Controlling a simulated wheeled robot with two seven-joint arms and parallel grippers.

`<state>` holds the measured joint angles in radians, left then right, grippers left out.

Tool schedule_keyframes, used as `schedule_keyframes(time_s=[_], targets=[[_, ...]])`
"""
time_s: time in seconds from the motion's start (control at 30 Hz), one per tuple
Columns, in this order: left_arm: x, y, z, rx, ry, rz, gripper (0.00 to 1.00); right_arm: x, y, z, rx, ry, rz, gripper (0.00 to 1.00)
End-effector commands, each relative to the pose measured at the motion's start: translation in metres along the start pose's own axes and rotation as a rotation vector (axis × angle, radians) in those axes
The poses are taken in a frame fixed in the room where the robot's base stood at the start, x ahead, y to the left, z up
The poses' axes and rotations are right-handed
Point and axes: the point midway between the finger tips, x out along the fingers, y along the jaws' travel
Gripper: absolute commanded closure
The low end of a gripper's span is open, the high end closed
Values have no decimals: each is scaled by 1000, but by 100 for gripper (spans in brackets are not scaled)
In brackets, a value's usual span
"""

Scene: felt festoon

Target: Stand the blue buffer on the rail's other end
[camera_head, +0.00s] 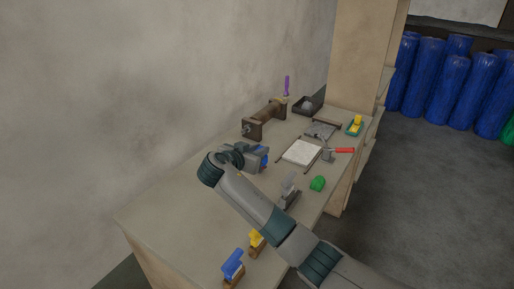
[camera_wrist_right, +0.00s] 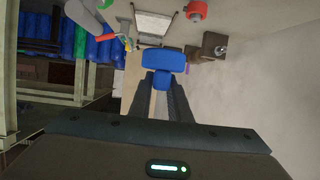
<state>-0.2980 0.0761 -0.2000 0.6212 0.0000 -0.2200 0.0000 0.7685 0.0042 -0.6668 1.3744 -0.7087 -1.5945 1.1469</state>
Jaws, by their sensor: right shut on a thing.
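My right gripper (camera_head: 261,159) is above the bench, its arm coming in from the lower right. It is shut on a blue block with a narrower stem, seemingly the blue buffer (camera_wrist_right: 165,61); a little blue also shows at the gripper in the head view (camera_head: 265,162). The wrist view shows the fingers around the stem and the broad blue end beyond them. I cannot tell for sure which part is the rail; a brown stand with two end blocks and a bar (camera_head: 266,119) is near the wall, apart from the gripper. My left gripper is not in view.
On the bench (camera_head: 160,213) are a white pad (camera_head: 302,152), a red-handled tool (camera_head: 342,150), a green lump (camera_head: 317,183), and a black tray (camera_head: 304,111). Another blue piece (camera_head: 233,263) and a yellow piece (camera_head: 256,238) stand near the front. The left bench surface is clear.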

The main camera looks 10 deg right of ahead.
Motion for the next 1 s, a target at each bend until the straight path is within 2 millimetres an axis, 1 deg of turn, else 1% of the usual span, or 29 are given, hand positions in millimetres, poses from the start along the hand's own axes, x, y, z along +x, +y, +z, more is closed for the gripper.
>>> schedule_keyframes(time_s=[0.07,0.3,0.57,0.83,1.0], targets=[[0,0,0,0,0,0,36,-3,4,1,-1,1,-11,100],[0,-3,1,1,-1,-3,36,-21,29,12,-31,2,-90,100],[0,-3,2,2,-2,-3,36,-59,80,37,-93,-1,-256,100],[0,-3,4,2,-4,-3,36,-106,142,63,-172,1,-461,100],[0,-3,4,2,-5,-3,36,-125,166,74,-203,1,-549,100]])
